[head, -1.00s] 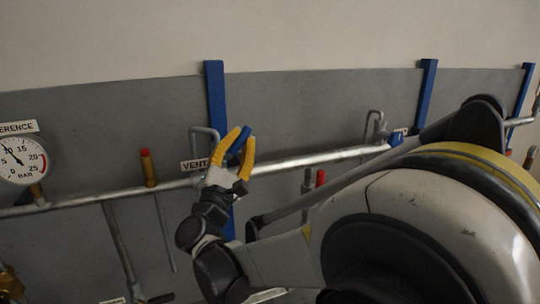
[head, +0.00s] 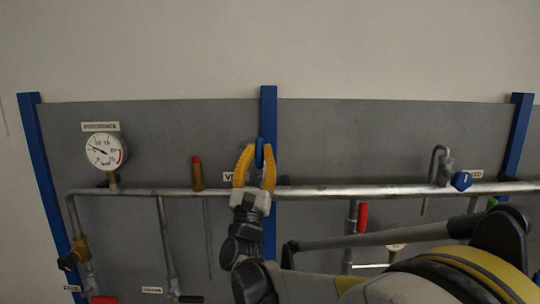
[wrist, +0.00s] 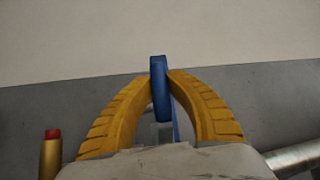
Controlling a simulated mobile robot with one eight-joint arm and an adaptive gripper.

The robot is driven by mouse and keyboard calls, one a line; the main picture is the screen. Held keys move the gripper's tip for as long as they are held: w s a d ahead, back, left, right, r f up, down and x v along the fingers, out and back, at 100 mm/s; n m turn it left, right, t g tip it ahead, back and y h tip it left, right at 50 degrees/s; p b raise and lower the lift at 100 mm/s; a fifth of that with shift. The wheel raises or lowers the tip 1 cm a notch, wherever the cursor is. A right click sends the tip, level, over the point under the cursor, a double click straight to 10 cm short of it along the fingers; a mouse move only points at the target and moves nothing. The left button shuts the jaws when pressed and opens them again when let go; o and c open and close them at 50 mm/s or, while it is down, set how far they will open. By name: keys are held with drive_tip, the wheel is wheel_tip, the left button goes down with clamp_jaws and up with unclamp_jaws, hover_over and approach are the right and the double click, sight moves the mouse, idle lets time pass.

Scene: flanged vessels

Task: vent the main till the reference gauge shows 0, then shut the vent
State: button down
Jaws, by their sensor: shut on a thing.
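The reference gauge (head: 107,151) is at the left of the panel under its white label. Its needle points up and left, off the low end; the small numbers are too blurred for an exact reading. The blue vent handle (head: 260,153) stands above the main pipe beside the partly hidden vent label (head: 229,176). My gripper (head: 259,158) has its yellow fingers shut on this handle. In the wrist view the handle (wrist: 158,85) stands upright between the fingertips. The gripper hides most of the valve body. The main pipe (head: 350,191) runs level behind it.
A brass fitting with a red cap (head: 197,173) stands on the pipe left of my gripper. Another blue handle (head: 461,181) is at the right. A red handle (head: 363,217) hangs below the pipe. Blue posts (head: 518,130) edge the panel. The wall above is clear.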

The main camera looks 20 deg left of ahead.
drive_tip(key=shift+a+y, duration=0.1)
drive_tip(key=shift+y, duration=0.2)
drive_tip(key=c, duration=1.3)
unclamp_jaws()
drive_tip(key=shift+a, duration=0.1)
drive_tip(key=v, duration=1.2)
